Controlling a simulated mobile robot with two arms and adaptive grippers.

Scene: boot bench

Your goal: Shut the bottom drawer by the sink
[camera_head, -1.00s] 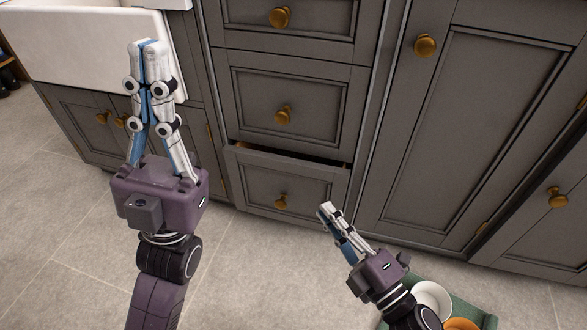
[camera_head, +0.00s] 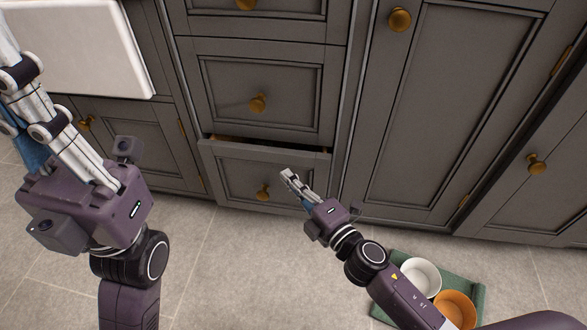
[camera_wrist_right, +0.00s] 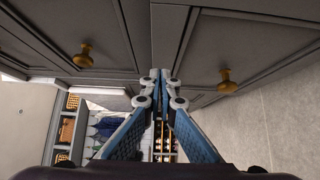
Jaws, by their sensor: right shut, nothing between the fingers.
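The bottom drawer (camera_head: 235,172) is grey with a brass knob (camera_head: 263,192). It stands slightly open, with a dark gap along its top edge, below the middle drawer (camera_head: 225,85). My right gripper (camera_head: 287,174) is shut and empty, its tips in front of the drawer's right part; I cannot tell whether they touch. In the right wrist view its fingertips (camera_wrist_right: 160,76) meet among grey fronts with two brass knobs. My left gripper (camera_head: 8,45) is at the upper left, left of the drawer, its tips at or past the picture edge.
The white sink (camera_head: 85,45) is at the upper left. A closed cabinet door (camera_head: 425,130) stands right of the drawers. On the floor, a green tray (camera_head: 385,290) holds a white bowl (camera_head: 420,277) and an orange bowl (camera_head: 455,308), close to my right arm. Floor before the drawer is clear.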

